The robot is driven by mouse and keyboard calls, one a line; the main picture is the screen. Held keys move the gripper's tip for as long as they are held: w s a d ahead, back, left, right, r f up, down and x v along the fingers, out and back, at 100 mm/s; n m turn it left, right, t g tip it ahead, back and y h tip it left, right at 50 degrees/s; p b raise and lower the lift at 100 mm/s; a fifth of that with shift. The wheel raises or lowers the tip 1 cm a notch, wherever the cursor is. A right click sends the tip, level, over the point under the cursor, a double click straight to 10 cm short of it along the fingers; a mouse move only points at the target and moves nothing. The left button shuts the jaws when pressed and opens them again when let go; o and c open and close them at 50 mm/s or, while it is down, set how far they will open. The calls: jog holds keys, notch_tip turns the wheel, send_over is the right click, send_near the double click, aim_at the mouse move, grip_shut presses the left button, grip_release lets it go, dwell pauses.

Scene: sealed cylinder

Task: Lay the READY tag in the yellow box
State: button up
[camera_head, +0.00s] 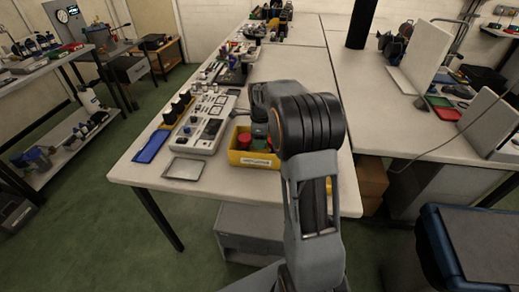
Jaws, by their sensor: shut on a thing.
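The yellow box (236,157) stands near the front edge of the table, left of my arm's large dark joint. It has a white label on its front wall. A red round thing (244,140) lies inside it at the left. My gripper (260,124) is mostly hidden behind my own arm and points down over the box. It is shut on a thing. A small green piece (260,143), which looks like the READY tag, shows at its tips, low at the box; no lettering on it is readable. I cannot tell whether it touches the box floor.
Left of the box are a grey control panel (207,127), a metal tray (184,169) and a blue flat thing (150,146). Several small tools stand behind. The table (285,66) is bare beyond my arm. A dark post (361,22) rises at the back.

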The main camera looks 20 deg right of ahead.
jog(key=shift+f, duration=2.45)
jog(key=shift+f+b, duration=0.2)
jog(key=shift+b, duration=0.1)
jog(key=o, duration=0.9)
jog(key=shift+r, duration=0.1)
